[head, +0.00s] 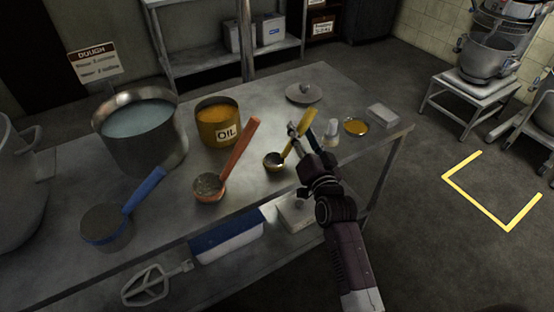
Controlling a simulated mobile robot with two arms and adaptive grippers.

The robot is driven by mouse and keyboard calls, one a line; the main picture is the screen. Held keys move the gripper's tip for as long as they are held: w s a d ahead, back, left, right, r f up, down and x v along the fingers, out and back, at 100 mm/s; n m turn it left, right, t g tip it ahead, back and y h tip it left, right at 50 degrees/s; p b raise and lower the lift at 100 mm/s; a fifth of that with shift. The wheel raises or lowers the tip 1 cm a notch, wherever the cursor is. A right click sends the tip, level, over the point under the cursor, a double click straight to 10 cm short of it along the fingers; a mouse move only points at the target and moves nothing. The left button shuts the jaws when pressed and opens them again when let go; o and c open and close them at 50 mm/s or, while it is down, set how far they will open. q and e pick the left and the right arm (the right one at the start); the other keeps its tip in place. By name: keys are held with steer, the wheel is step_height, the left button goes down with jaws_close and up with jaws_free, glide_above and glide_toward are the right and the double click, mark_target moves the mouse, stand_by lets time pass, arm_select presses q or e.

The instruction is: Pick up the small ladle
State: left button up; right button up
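The small ladle (274,162) has a yellow handle and a round metal bowl. It is on the metal table, with its bowl toward the near edge and its handle slanting up to the right. My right gripper (300,138) is at the handle, with its fingers close around the middle of it. The gripper hides part of the handle. I cannot tell whether the fingers touch it or are closed. An orange ladle (209,186) is to the left, and a blue-handled ladle (104,224) is farther left. My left gripper is not in view.
An oil pot (219,124) and a large pot of pale liquid (140,145) stand behind the ladles. A grey lid (304,93), a small white bottle (332,133) and a shallow amber dish (356,127) are beyond or right of my gripper. The metal table (270,98) has bare room at the back.

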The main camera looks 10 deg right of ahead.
steer(key=shift+w, duration=1)
jaws_close()
